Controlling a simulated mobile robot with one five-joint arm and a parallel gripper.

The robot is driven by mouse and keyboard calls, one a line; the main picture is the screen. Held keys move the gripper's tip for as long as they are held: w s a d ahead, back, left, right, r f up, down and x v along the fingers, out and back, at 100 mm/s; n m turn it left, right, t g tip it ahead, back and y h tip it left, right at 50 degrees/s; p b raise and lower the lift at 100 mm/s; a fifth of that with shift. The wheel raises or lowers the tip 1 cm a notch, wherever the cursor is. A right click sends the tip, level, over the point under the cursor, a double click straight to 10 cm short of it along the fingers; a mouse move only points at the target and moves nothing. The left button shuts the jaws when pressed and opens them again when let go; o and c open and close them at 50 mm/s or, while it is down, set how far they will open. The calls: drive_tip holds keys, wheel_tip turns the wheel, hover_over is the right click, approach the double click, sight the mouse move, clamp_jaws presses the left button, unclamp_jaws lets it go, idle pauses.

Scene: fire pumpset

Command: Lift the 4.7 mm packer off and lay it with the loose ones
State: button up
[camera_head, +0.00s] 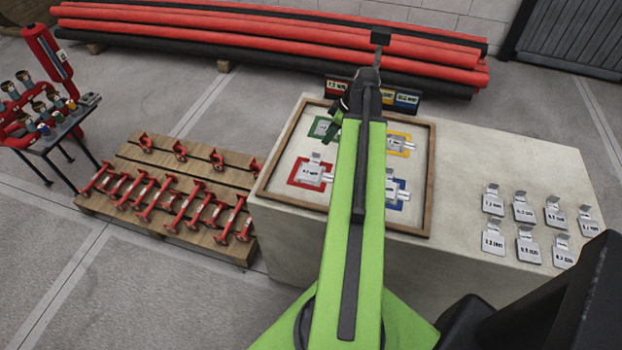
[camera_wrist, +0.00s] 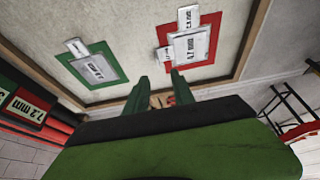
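The 4.7 mm packer (camera_wrist: 191,48) is a pale grey plate with a small tab, lying over the red square (camera_wrist: 213,28) of a framed board. Another labelled plate (camera_wrist: 188,18) sticks out beside it, seemingly from underneath; its number is unclear. In the head view the plate on the red square (camera_head: 308,173) is at the board's front left. My gripper (camera_wrist: 158,84) is open, with a gap between its two green fingers, and nothing shows held. It is near the red square, apart from the packer. The loose packers (camera_head: 525,251) lie in two rows on the right of the table.
The wooden-framed board (camera_head: 432,165) also has green (camera_wrist: 120,72), yellow (camera_head: 407,135) and blue (camera_head: 404,203) squares with plates. Coloured label blocks (camera_head: 388,98) stand behind it. The pale table top (camera_head: 480,150) is clear between board and loose packers. A pallet (camera_head: 190,240) stands left.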

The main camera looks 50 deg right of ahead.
drive_tip(key=b, duration=0.3)
hover_over(319, 153)
drive_tip(key=s, duration=0.2)
drive_tip(key=f, duration=0.4)
drive_tip(key=shift+d+f, duration=0.35)
drive_tip(key=shift+d, duration=0.05)
drive_tip(key=shift+w+a+f+b, duration=0.15)
drive_tip(key=shift+w+f+b, duration=0.1)
drive_tip(key=shift+f+b, duration=0.1)
drive_tip(key=shift+r, duration=0.15)
drive_tip(key=b+x, duration=0.4)
drive_tip(key=x, duration=0.1)
drive_tip(key=shift+s+d+b, duration=0.1)
drive_tip(key=shift+d+b, duration=0.2)
drive_tip(key=shift+b, duration=0.05)
drive_tip(key=shift+f, duration=0.25)
drive_tip(key=shift+a+r, duration=0.1)
drive_tip(key=shift+r, duration=0.1)
clamp_jaws()
